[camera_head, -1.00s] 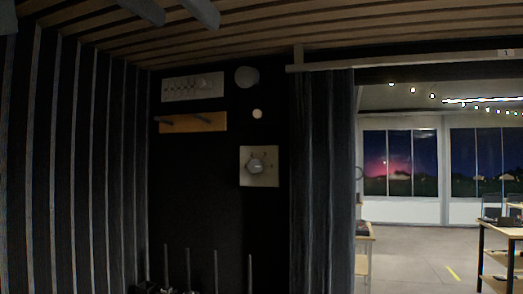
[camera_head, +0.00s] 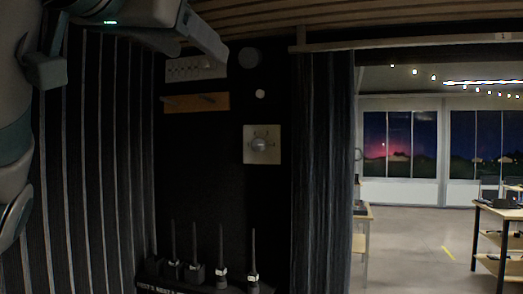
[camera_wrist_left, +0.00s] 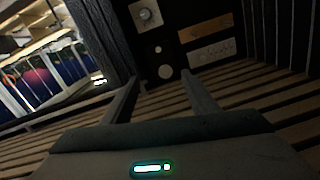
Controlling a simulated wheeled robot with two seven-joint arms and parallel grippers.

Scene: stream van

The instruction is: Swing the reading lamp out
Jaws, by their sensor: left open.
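No swing-arm lamp can be made out for certain. A round grey disc (camera_head: 249,57), possibly the lamp head, is high on the dark wall, just under the slatted ceiling. A smaller pale round piece (camera_head: 260,94) is below it. Both also show in the left wrist view, the disc (camera_wrist_left: 165,72) lying between the fingers in the picture. My left gripper (camera_head: 202,56) is open and empty at the upper left, in front of the switch panel, its fingers pointing toward the wall. I cannot tell its distance from the disc. My right gripper is not in view.
A switch panel (camera_head: 190,68), a wooden peg board (camera_head: 195,103) and a square plate with a knob (camera_head: 262,144) are on the wall. Several radios with upright antennas (camera_head: 253,272) stand below. A dark curtain (camera_head: 322,180) hangs beside the opening to a lit room.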

